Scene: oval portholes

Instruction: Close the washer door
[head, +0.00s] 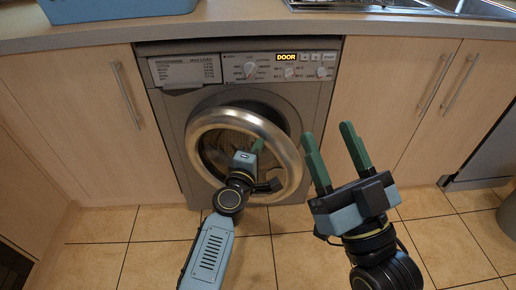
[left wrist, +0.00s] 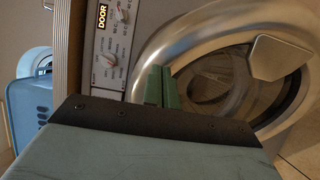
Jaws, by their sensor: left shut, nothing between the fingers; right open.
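The washer (head: 165,112) is a grey front-loader under the counter, with a lit "DOOR" sign on its panel. Its round door (head: 286,140), a metal ring with a glass middle, stands partly open in front of the drum opening. My left gripper (head: 258,146) is shut and empty, in front of the door's glass in the head view. In the left wrist view its green fingers (left wrist: 162,86) overlap the inner edge of the door ring (left wrist: 190,42); I cannot tell if they touch. My right gripper (head: 328,152) is open and empty, to the right of the door.
Wooden cupboards with bar handles (head: 122,92) flank the washer on both sides. A blue basket (head: 120,10) and a metal sink (head: 370,5) are on the counter (head: 235,22). The tiled floor (head: 100,225) in front is clear.

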